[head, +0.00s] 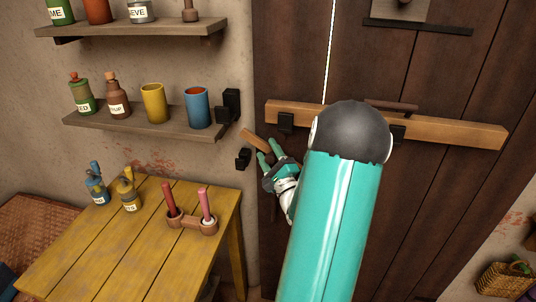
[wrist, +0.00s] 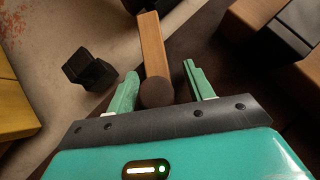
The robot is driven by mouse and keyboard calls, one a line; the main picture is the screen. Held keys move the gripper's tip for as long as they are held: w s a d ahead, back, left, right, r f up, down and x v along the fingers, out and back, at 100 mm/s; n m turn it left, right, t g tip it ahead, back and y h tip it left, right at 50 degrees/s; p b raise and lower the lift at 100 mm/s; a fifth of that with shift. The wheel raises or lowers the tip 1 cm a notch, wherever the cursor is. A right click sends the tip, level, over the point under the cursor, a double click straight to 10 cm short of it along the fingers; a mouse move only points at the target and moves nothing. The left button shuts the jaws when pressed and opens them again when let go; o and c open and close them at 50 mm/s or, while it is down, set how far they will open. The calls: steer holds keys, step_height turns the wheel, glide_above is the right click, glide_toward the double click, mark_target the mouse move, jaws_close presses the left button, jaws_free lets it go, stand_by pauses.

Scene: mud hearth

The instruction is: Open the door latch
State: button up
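The dark plank door (head: 300,60) fills the right half of the head view. A long light-wood bar (head: 455,132) lies across it, slightly tilted, through black brackets (head: 286,122). A short light-wood latch piece (head: 256,141) shows by the door's left edge; in the wrist view it is a wooden arm (wrist: 151,45) ending in a dark round knob (wrist: 157,92). My gripper (head: 267,149) is at this piece. Its fingers (wrist: 162,88) are open, one on each side of the knob, with gaps visible. My arm hides part of the bar and door.
Black wall brackets (head: 230,105) and (head: 243,159) stick out left of the door; the lower one also shows in the wrist view (wrist: 88,68). Shelves (head: 140,122) with jars and cups, and a yellow table (head: 90,250) with bottles, stand at left.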

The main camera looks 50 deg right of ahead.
steer(key=shift+a, duration=0.1)
steer(key=v, duration=1.3)
steer(key=shift+s+a, duration=0.15)
steer(key=shift+s, duration=0.1)
steer(key=shift+f, duration=0.15)
steer(key=w+a+r+n+g+y, duration=0.1)
steer(key=w+a+n+g+y, duration=0.1)
steer(key=w+n, duration=0.4)
steer(key=w+a+r+n+g+y, duration=0.1)
steer(key=w+a+n+g+y, duration=0.1)
steer(key=w+n, duration=0.35)
steer(key=w+a+r+n+g, duration=0.4)
steer(key=w+a+n, duration=0.15)
steer(key=a, duration=0.35)
steer(key=s+a+r+n+g+y, duration=0.2)
steer(key=s+a+n, duration=0.3)
steer(key=a, duration=0.7)
steer(key=s+a+r+n+g+y, duration=0.3)
steer(key=s+a+n, duration=0.3)
steer(key=a, duration=0.7)
steer(key=s+g+y, duration=0.1)
steer(key=s, duration=0.1)
steer(key=shift+s+g, duration=0.3)
steer(key=shift+s, duration=0.05)
